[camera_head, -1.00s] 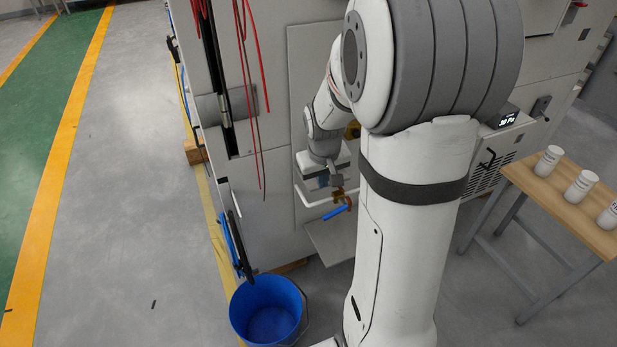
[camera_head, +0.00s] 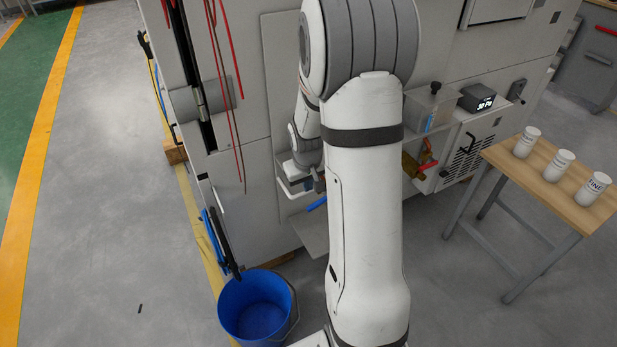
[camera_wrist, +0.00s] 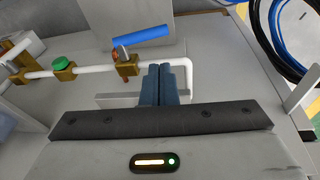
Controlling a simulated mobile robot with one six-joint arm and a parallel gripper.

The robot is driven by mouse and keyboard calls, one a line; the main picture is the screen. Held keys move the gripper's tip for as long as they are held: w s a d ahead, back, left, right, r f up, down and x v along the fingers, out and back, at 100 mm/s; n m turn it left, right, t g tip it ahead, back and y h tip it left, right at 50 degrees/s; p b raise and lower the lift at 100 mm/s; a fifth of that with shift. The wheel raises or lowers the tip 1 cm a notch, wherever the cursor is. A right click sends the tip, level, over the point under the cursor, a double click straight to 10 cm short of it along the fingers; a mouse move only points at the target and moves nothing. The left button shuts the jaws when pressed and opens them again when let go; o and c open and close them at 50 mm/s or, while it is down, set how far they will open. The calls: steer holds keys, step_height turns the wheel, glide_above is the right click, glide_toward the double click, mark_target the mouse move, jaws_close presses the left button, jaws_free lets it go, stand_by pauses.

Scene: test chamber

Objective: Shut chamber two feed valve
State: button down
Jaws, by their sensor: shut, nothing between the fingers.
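A valve with a blue lever (camera_wrist: 142,37) and a brass body (camera_wrist: 127,66) sits on a white pipe (camera_wrist: 95,69) in the wrist view. The lever points right, roughly along the pipe and slightly tilted. My gripper (camera_wrist: 166,70) is shut and empty, its fingertips just right of the brass body and below the lever's end; contact cannot be told. In the head view my gripper (camera_head: 319,184) is above the blue lever (camera_head: 317,203), which is partly hidden by my arm. No chamber label is readable.
A green knob (camera_wrist: 62,63) sits on the same pipe to the left. A red-handled brass valve (camera_head: 427,148) is right of my arm. A blue bucket (camera_head: 257,307) stands on the floor. A wooden table (camera_head: 505,172) with white containers is at the right. Red cables hang on the panel.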

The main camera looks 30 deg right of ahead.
mark_target(314, 204)
steer(key=f, duration=0.3)
steer(key=d+f+b, duration=0.1)
steer(key=f, duration=0.2)
steer(key=shift+s+d+f, duration=0.1)
steer(key=shift+d+f, duration=0.1)
steer(key=shift+f, duration=0.15)
steer(key=shift+d+f+b, duration=0.15)
steer(key=shift+f+b, duration=0.1)
steer(key=shift+b, duration=0.7)
